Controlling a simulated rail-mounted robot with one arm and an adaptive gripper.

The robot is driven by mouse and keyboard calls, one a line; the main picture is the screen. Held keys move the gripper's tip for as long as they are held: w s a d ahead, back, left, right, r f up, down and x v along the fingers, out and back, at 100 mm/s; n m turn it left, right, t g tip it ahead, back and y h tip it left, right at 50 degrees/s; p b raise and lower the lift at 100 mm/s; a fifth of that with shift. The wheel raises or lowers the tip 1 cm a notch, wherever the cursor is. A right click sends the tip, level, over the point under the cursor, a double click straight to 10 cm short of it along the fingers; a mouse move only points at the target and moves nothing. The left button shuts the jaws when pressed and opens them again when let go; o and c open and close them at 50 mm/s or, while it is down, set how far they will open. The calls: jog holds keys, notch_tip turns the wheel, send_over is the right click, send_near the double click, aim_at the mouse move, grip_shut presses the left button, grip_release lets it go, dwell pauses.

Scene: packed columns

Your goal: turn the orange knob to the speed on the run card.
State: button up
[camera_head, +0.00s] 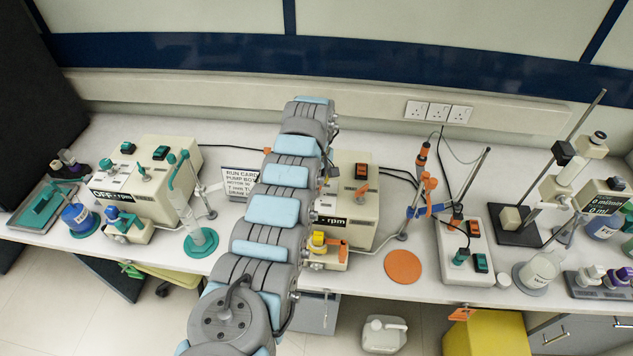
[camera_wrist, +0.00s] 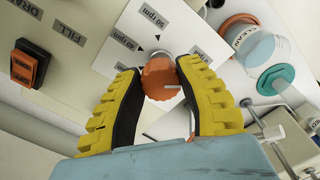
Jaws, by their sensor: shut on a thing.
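The orange knob (camera_wrist: 158,80) is on the pale panel of a pump box in the wrist view, between the two yellow-and-black fingers of my gripper (camera_wrist: 161,70), which is shut on it. A short white mark on the knob points right in that view. Grey speed labels (camera_wrist: 124,38) in rpm and small black triangles lie around it; some digits are hard to read. In the head view my arm hides the gripper, the knob and part of the pump box (camera_head: 367,205). The run card (camera_head: 235,182) stands left of my arm, its speed line partly hidden or too small to read.
An orange rocker switch (camera_wrist: 24,67) sits near the FILL label on the panel. A clear container (camera_wrist: 248,42) with a printed label is beyond it. A second pump box (camera_head: 165,185), a teal-based stand (camera_head: 201,243) and an orange disc (camera_head: 403,266) are on the bench.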

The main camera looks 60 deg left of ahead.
jog(key=m, duration=0.3)
jog(key=shift+d+f, duration=0.1)
jog(key=shift+f, duration=0.05)
jog(key=m, duration=0.5)
jog(key=shift+s+b, duration=0.1)
jog(key=shift+b, duration=0.3)
jog(key=m+b, duration=0.1)
jog(key=m, duration=0.6)
jog(key=shift+s+b, duration=0.1)
jog(key=shift+b, duration=0.2)
jog(key=m, duration=0.3)
jog(key=shift+a+m+b, duration=0.2)
jog(key=shift+m+b, duration=0.1)
jog(key=shift+m, duration=0.1)
jog(key=m, duration=0.4)
jog(key=shift+s+a, duration=0.1)
jog(key=m, duration=0.4)
jog(key=shift+b, duration=0.4)
jog(key=shift+a+m, duration=0.1)
jog(key=shift+m, duration=1.9)
